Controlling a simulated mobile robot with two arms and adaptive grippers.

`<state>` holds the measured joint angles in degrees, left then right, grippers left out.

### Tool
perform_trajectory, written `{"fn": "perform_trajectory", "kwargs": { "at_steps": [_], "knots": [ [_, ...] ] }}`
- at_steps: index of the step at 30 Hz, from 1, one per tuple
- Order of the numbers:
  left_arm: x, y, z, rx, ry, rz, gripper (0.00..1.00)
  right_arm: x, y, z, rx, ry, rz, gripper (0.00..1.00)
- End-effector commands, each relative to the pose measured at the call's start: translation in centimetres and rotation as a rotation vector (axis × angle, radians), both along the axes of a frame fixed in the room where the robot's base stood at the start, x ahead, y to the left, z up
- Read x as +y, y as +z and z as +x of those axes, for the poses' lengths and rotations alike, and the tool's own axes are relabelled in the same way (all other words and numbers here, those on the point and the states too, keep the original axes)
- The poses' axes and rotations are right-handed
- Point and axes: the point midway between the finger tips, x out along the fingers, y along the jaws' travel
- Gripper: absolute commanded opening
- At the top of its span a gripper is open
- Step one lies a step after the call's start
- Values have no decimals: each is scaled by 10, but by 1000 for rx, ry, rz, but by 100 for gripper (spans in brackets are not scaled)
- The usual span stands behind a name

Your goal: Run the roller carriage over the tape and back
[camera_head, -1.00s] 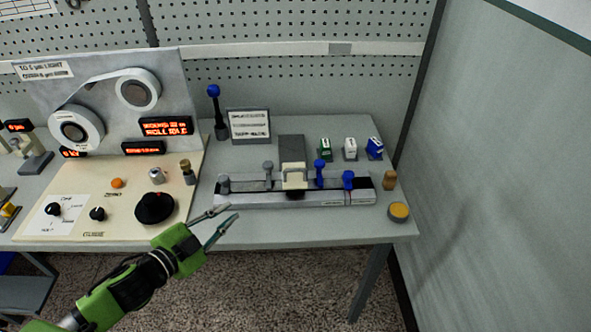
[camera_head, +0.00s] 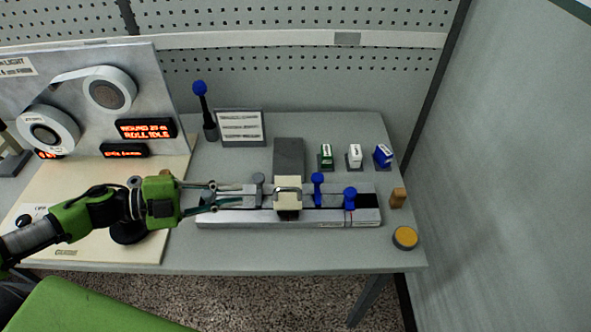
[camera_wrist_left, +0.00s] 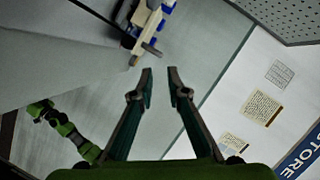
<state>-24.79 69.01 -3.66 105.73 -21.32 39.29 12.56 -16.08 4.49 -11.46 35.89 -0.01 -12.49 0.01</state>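The roller carriage (camera_head: 288,196) is a cream block with a grey handle, sitting across the long grey rail bed (camera_head: 250,217) near its middle. A cream block with blue parts, likely the carriage, shows at the top of the left wrist view (camera_wrist_left: 146,22). My left gripper (camera_head: 227,194) is over the left end of the bed, left of the carriage and apart from it. Its two fingers are spread with nothing between them, as the left wrist view also shows (camera_wrist_left: 160,76). I cannot make out the tape clearly. A green arm of mine shows low left in the wrist view; its fingers are unclear.
A grey knob (camera_head: 259,180) and two blue knobs (camera_head: 318,180) (camera_head: 350,196) stand along the bed. A blue-topped post (camera_head: 201,90) and a sign (camera_head: 240,127) stand behind. Small stamps (camera_head: 354,155) and a yellow button (camera_head: 405,237) are right. The table front is clear.

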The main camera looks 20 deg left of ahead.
Motion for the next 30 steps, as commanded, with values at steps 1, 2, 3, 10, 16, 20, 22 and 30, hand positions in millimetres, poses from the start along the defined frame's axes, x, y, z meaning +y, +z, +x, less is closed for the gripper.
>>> {"fn": "perform_trajectory", "kwargs": {
  "at_steps": [1, 2, 3, 10, 16, 20, 22, 30],
  "knots": [
    [0, 0, 0, 1, -3, 1, 15, 0, 0, 5, -6, 0, 0, 52],
    [-1, 0, 0, 1, -4, 0, 15, 0, 0, 7, -8, 0, 0, 52],
    [-2, -1, 0, 1, -5, 0, 15, 0, 0, 8, -9, 0, 0, 52],
    [-16, -3, 11, -2, -3, -2, 15, -2, -2, -28, 37, 0, -3, 52],
    [-36, -7, 23, -3, -3, -2, 15, -3, 1, -42, 58, 0, -6, 52],
    [-51, -10, 32, -2, -2, -3, 15, -3, 5, -29, 41, 0, -5, 52],
    [-59, -12, 38, -3, -3, -4, 15, -3, 9, -19, 26, 1, -4, 52],
    [-95, -21, 60, -2, -4, -3, 15, -2, 23, -10, 12, 1, -3, 52]
  ]
}}
